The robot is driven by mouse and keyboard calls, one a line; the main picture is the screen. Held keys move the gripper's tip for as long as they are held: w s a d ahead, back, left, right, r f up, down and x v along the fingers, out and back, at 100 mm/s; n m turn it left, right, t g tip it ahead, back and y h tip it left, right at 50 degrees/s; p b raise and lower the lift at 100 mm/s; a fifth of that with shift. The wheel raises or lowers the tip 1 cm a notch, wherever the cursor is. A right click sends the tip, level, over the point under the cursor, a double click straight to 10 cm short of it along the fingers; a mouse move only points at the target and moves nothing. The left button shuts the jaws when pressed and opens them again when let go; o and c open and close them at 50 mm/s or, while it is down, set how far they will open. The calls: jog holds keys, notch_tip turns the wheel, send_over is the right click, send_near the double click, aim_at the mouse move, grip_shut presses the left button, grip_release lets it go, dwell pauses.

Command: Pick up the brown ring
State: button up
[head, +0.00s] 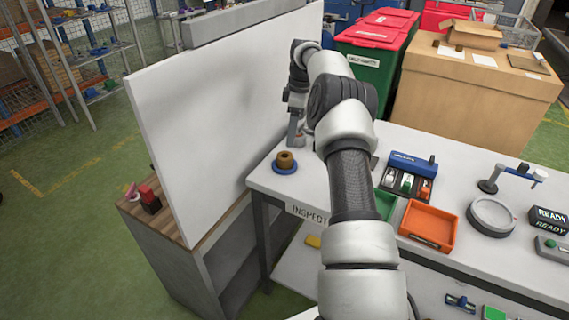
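The brown ring (285,157) sits on a round blue base (284,168) near the left end of the white table. My gripper (296,143) points down just behind and to the right of the ring, close to the table top and apart from the ring in the picture. Its fingers are small and partly hidden by my arm, so I cannot tell whether they are open or shut. No held object shows.
A tall white panel (215,110) stands left of the table (262,178). To the right of my arm are an orange tray (428,224), a green tray (385,204), a blue-handled rack (412,165) and a round grey dish (491,216). The table around the blue base is clear.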

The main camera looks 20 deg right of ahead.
send_over(285, 154)
jog(key=s, duration=0.3)
jog(key=f, duration=0.5)
jog(key=shift+w+d+f, duration=0.1)
jog(key=shift+w+d, duration=0.15)
jog(key=shift+d, duration=0.1)
jog(key=shift+w+a+f+p, duration=0.15)
jog(key=shift+a+f, duration=0.05)
jog(key=shift+f, duration=0.65)
jog(key=shift+w+a+f+p, duration=0.15)
jog(key=shift+w+a+f, duration=0.05)
jog(key=shift+f, duration=0.7)
jog(key=shift+w+a+f+p, duration=0.15)
jog(key=shift+a+f, duration=0.05)
jog(key=shift+f, duration=0.65)
jog(key=shift+c, duration=0.3)
jog(key=c, duration=1.5)
